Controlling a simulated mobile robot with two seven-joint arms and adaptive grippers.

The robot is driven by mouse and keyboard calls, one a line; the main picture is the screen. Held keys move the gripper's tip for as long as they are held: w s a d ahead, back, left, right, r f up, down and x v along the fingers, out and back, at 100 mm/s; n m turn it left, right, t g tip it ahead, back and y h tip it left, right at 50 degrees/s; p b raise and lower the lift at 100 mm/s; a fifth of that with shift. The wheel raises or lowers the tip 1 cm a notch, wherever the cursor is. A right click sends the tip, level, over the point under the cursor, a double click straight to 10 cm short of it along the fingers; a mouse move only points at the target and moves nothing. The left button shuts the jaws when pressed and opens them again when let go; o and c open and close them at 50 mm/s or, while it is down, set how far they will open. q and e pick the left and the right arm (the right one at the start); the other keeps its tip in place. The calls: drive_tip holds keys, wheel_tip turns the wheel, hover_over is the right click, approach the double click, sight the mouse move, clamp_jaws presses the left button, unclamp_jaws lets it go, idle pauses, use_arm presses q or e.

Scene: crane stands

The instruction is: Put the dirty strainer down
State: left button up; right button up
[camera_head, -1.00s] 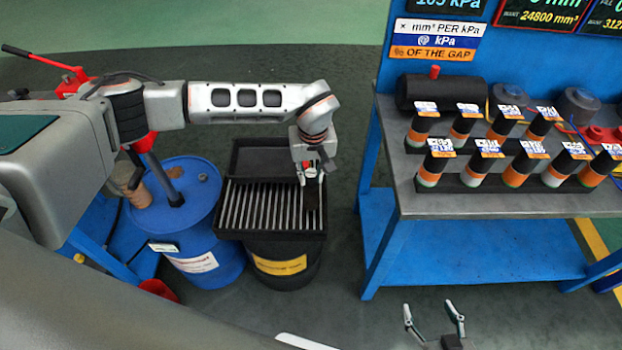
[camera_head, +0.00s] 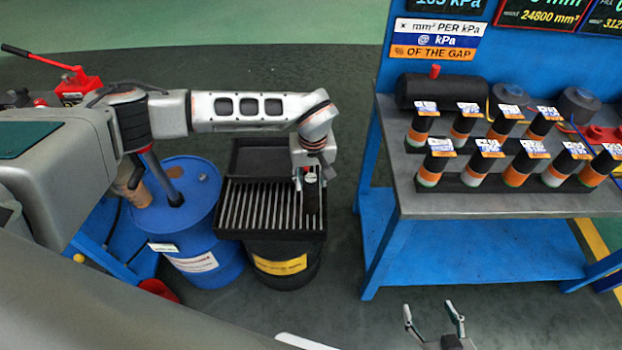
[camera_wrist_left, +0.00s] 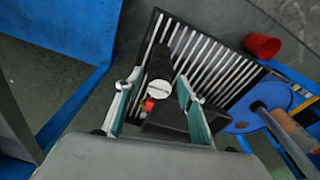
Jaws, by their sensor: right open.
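The strainer is a dark cylinder with a silver slotted end cap (camera_wrist_left: 161,87). In the head view it shows as a dark shape (camera_head: 312,201) at the right side of the slatted black tray (camera_head: 228,232), on top of a dark drum. My left gripper (camera_head: 311,182) is over it. In the left wrist view the two fingers of my left gripper (camera_wrist_left: 160,90) stand apart on either side of the strainer, with gaps visible. Whether its far end rests fully on the slats is hard to tell. My right gripper (camera_head: 436,322) is open and empty at the bottom.
A blue drum (camera_head: 205,250) stands left of the tray. A blue bench (camera_head: 480,205) with several dark-and-orange cylinders in racks is at the right. A red cup (camera_wrist_left: 262,45) shows in the left wrist view. Floor between tray and bench is clear.

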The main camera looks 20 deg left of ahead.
sight(312, 194)
use_arm(q)
wheel_tip(312, 194, up, 12)
drive_tip(key=s, duration=0.1)
drive_tip(key=s+d+f+n+g+h, duration=0.35)
drive_tip(key=s+d+h, duration=0.35)
drive_tip(key=s+d, duration=1)
drive_tip(key=s+d+r+n+g+h, duration=0.3)
drive_tip(key=d+r+h, duration=0.2)
drive_tip(key=d, duration=0.5)
drive_tip(key=d+r+n+t+h, duration=0.2)
drive_tip(key=d+r+n+h, duration=0.2)
drive_tip(key=r+n+h, duration=0.4)
drive_tip(key=w+a+r+n+t+h, duration=0.1)
drive_tip(key=w+a+n+t, duration=0.6)
drive_tip(key=n+t, duration=0.7)
drive_tip(key=w+a+f+n+t+y, duration=0.55)
drive_tip(key=a+f+n+y, duration=0.45)
drive_tip(key=n, duration=0.9)
drive_tip(key=s+a+f+n+g+y, duration=0.1)
drive_tip(key=s+a+f+n, duration=0.3)
drive_tip(key=f, duration=0.4)
drive_tip(key=s+a+f+n+g+y, duration=0.2)
drive_tip(key=s+a+f+n+y, duration=0.2)
drive_tip(key=a+f, duration=0.4)
drive_tip(key=s+a+f+n+g+y, duration=0.2)
drive_tip(key=s+a+f+n, duration=0.3)
drive_tip(key=a+f+n, duration=0.1)
drive_tip(key=shift+s+f+n+y, duration=0.3)
drive_tip(key=shift+s+f+n, duration=0.15)
drive_tip(key=shift+f, duration=0.45)
